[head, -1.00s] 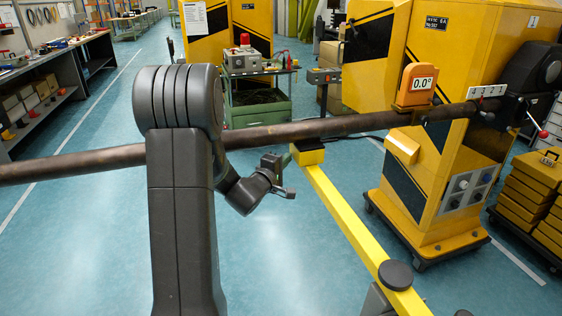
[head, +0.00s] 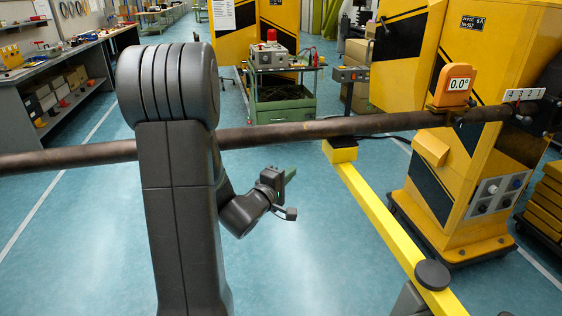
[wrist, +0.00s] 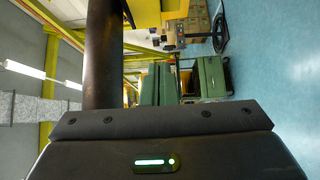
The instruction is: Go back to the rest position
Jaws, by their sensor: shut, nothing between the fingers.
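My gripper (head: 289,175) hangs in the middle of the head view, at the end of my dark grey bent arm. Its green fingers are shut with nothing held. In the wrist view the green fingers (wrist: 159,84) show side by side beyond the dark gripper housing. The long brown bar (head: 330,128) of the gate runs level across the head view, behind my arm. My gripper appears lower in the picture than the bar and left of the yellow beam's end block (head: 341,150), apart from it. The orange angle display (head: 456,85) on the bar reads 0.0°.
A yellow beam (head: 385,220) with a black round knob (head: 432,275) slants along the floor side at right. The yellow gate cabinet (head: 450,180) stands behind it. A green cart (head: 283,105) is beyond the bar. A workbench (head: 60,75) stands at left. Blue floor around my gripper is clear.

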